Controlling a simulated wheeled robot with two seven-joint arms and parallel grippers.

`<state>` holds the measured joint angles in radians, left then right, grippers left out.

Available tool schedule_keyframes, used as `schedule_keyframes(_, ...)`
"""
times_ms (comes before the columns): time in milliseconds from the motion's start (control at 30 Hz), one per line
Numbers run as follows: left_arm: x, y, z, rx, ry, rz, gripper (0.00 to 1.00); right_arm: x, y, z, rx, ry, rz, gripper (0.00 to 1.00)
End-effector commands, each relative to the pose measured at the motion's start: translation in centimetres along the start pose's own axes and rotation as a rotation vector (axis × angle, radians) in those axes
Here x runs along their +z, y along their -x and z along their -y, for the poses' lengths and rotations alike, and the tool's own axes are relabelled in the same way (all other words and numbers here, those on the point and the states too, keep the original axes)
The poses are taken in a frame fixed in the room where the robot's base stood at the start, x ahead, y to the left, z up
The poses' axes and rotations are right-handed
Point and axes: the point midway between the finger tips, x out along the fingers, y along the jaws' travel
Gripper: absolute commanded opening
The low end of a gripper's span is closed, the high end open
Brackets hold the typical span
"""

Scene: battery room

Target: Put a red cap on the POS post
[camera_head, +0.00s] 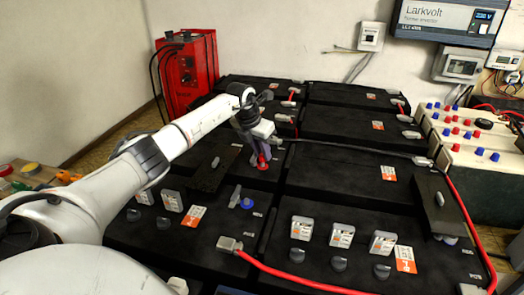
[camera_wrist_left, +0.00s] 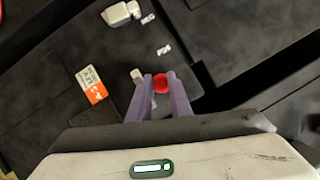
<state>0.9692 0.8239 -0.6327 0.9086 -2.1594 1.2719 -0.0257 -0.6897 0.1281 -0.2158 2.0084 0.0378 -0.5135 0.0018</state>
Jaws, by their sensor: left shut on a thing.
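My left gripper (camera_head: 261,158) reaches over the black batteries and is shut on a red cap (camera_head: 263,164). In the left wrist view, the red cap (camera_wrist_left: 161,83) sits between the tips of the purple fingers (camera_wrist_left: 161,92), just above or at a battery top. I cannot tell whether it touches a post; any post beneath it is hidden. A metal cable clamp (camera_wrist_left: 121,13) is farther up there. A blue cap (camera_head: 247,203) sits on the nearer battery. My right gripper is not in view.
A white box (camera_head: 455,154) with red and blue caps stands at the right. A red charger (camera_head: 187,75) stands at the back left. Dark slabs (camera_head: 214,168) (camera_head: 433,202) lie on the batteries. A red cable (camera_head: 290,278) crosses the front battery.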

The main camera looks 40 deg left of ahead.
Motion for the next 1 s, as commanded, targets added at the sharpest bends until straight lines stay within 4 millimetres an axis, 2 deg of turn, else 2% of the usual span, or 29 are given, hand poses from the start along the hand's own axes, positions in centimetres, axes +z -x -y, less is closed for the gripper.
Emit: schedule_keyframes(1000,-0.43,-0.96,-0.10,0.001,0.000,0.000,0.00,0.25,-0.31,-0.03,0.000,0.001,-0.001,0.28)
